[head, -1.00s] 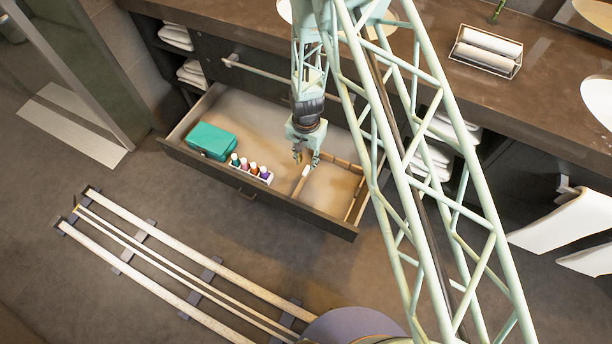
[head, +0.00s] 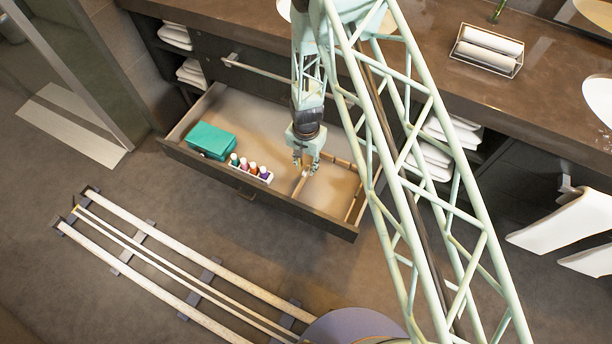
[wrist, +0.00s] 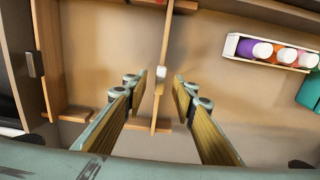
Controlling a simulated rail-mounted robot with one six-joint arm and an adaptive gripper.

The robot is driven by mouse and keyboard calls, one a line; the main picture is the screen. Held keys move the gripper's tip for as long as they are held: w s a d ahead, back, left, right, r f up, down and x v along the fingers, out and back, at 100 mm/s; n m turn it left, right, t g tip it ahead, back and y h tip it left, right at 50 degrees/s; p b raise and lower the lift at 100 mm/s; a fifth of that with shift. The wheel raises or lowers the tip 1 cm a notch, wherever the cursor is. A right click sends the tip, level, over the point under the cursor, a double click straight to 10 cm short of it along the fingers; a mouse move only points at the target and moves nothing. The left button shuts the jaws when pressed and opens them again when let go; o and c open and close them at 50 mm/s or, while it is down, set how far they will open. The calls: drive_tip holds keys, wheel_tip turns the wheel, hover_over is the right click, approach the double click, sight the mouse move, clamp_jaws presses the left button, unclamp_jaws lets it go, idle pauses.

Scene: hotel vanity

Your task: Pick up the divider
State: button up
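The divider is a thin upright wooden board with a small white piece on its top edge. In the wrist view the divider (wrist: 157,105) runs up the middle, between my two fingers. In the head view part of the divider (head: 299,187) shows just below my gripper (head: 306,170); the rest is hidden by it. In the wrist view my gripper (wrist: 155,90) is open, one finger on each side of the divider, with gaps on both sides. I cannot tell the exact height of the fingertips over it.
The open drawer (head: 260,197) also holds a teal box (head: 211,140) and a white rack (head: 251,172) of several colourful bottles, left of my gripper. More wooden strips (head: 358,196) line the drawer's right end. The counter (head: 440,85) overhangs behind.

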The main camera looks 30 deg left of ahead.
sight(306, 170)
drive_tip(key=shift+f, duration=1.5)
clamp_jaws()
